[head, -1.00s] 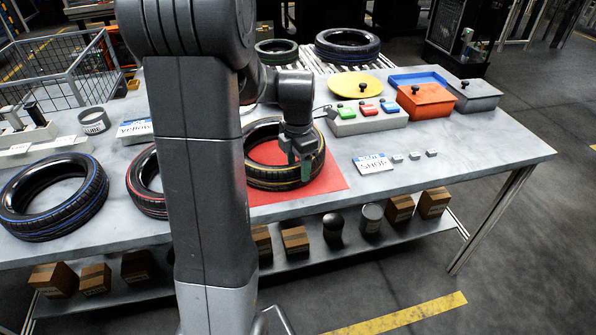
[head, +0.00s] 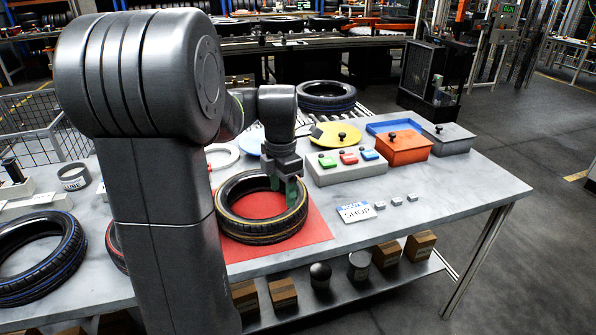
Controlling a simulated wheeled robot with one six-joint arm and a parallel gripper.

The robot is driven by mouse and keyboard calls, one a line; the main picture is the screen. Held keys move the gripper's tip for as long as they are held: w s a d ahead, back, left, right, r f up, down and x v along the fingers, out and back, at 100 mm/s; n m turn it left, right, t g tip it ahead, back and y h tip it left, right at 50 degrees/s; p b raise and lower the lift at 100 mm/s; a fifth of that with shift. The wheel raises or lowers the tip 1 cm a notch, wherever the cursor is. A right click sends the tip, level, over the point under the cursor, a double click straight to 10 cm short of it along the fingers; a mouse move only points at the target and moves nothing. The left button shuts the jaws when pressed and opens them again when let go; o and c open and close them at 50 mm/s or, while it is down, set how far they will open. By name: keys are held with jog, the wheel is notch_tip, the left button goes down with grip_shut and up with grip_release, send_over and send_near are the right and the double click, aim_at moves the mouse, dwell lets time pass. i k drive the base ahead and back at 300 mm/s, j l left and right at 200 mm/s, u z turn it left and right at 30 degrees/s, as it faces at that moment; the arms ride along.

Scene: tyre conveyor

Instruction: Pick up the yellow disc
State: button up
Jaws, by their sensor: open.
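The yellow disc (head: 329,135) lies flat at the back of the grey table, with a dark knob (head: 342,136) on it. My gripper (head: 284,192) points down over the tyre (head: 236,225) on the red mat, in front of and left of the disc. The gripper is open and holds nothing that I can see. The fingers show green and overlap the tyre's opening in the picture; I cannot tell whether they touch it.
An orange lidded box (head: 403,150), a grey lidded box (head: 449,137) and a blue tray (head: 393,126) are to the right. A SHOP card (head: 355,212) lies in front.

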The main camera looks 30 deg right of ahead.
aim_at(335, 135)
jog(key=z, duration=1.45)
